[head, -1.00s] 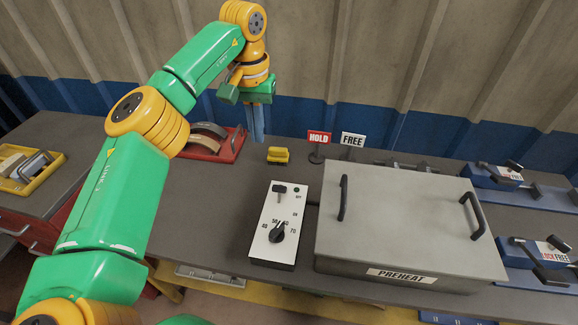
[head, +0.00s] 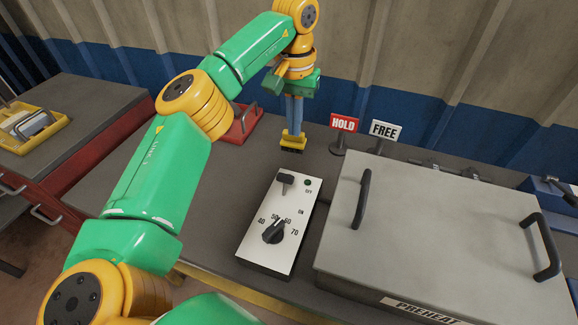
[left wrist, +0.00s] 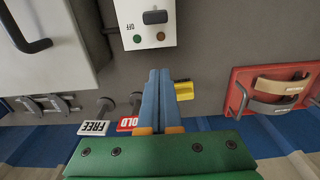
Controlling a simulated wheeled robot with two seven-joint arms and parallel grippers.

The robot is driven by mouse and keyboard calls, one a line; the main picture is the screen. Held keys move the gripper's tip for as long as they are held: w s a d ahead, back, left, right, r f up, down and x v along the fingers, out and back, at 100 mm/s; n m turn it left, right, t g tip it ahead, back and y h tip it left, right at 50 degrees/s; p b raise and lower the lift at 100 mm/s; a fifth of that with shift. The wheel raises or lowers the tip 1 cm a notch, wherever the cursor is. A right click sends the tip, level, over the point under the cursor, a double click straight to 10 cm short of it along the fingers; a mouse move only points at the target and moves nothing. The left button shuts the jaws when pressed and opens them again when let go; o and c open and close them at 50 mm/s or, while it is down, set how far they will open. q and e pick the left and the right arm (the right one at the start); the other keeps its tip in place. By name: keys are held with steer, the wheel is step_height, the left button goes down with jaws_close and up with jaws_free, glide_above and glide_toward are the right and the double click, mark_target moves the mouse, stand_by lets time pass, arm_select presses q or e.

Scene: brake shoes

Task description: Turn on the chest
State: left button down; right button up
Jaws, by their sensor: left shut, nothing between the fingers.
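The grey chest (head: 440,225), labelled PREHEAT, has its lid down and two black handles; part of it shows in the left wrist view (left wrist: 60,45). Left of it lies the white control panel (head: 262,235), with a black lever switch (head: 286,179) at its far end, OFF and ON marks, a dark green lamp (head: 308,182) and a black dial (head: 274,232). The switch also shows in the left wrist view (left wrist: 155,17). My left gripper (head: 293,125) is shut and empty, pointing down beyond the panel, by a small yellow block (head: 292,143). My right gripper is out of view.
HOLD (head: 344,123) and FREE (head: 384,130) signs stand behind the chest. A yellow tray (head: 50,135) sits on the left bench. The bench between the panel and the yellow block is clear.

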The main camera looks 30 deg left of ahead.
mark_target(285, 186)
arm_select(q)
steer(key=f, duration=0.9)
steer(key=shift+s+f, duration=0.25)
steer(key=shift+s+d+r+p, duration=0.15)
steer(key=shift+s+r+p, duration=0.05)
steer(key=shift+s, duration=0.35)
steer(key=shift+s+d+r+p, duration=0.1)
steer(key=shift+s+r+p, duration=0.1)
steer(key=shift+s, duration=0.3)
steer(key=shift+s+d, duration=0.15)
steer(key=shift+s, duration=0.45)
steer(key=shift+w, duration=0.15)
